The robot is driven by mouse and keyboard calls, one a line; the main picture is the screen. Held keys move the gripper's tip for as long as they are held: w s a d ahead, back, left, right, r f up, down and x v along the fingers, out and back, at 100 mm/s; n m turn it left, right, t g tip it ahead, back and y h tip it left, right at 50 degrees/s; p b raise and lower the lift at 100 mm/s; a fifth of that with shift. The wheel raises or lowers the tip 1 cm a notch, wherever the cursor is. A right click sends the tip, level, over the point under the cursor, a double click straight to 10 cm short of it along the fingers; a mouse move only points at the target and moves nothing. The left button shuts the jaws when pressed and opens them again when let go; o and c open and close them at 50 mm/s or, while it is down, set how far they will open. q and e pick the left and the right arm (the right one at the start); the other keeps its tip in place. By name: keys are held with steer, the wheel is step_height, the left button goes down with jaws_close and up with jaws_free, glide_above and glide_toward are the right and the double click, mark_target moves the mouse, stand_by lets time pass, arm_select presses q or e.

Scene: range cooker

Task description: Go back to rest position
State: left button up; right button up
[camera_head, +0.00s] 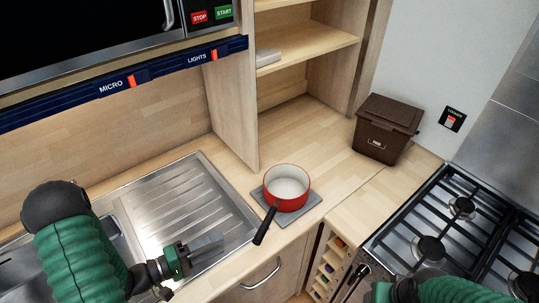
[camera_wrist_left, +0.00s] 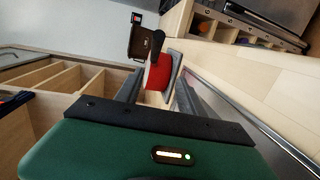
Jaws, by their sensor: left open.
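My left gripper (camera_head: 207,244) is open and empty above the front of the steel drainboard, left of the red saucepan. Its two fingers (camera_wrist_left: 158,84) show apart in the left wrist view, with the saucepan beyond them. The red saucepan (camera_head: 301,199) stands upright on a grey square mat (camera_head: 312,216) on the wooden counter, and its black handle points to the front left. The saucepan also shows in the left wrist view (camera_wrist_left: 158,76). My right arm shows only as a green part at the bottom right of the head view, and its fingers are not visible.
A brown lidded bin (camera_head: 385,128) stands behind the saucepan to the right. The gas hob (camera_head: 430,247) is at the right. The sink drainboard (camera_head: 180,200) is at the left, under a microwave (camera_head: 90,35). The counter behind the saucepan is clear.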

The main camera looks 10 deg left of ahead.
arm_select(q)
steer(key=w+m+y, duration=0.1)
steer(key=w, duration=0.1)
steer(key=w+a+f+m+g+y, duration=0.1)
steer(key=w+y, duration=0.1)
steer(key=w+a+f+m+y, duration=0.1)
steer(key=w+y, duration=0.1)
steer(key=shift+f+m+g, duration=0.2)
steer(key=shift+m+g, duration=0.1)
steer(key=w+y, duration=0.1)
steer(key=w+a+m+g+y, duration=0.1)
steer(key=y, duration=0.1)
steer(key=shift+a+m, duration=0.3)
steer(key=y, duration=0.1)
steer(key=r+m+g+y, duration=0.1)
steer(key=shift+s+a+y, duration=0.1)
steer(key=shift+s+y, duration=0.2)
steer(key=shift+s, duration=0.05)
steer(key=s+d+r+m+g, duration=0.3)
steer(key=s+d+g, duration=0.2)
steer(key=s+d, duration=0.4)
steer(key=s, duration=0.3)
steer(key=shift+s+d+r+g+y, duration=0.2)
steer(key=shift+d+g+y, duration=0.1)
steer(key=shift+g, duration=0.1)
steer(key=shift+a+f, duration=0.1)
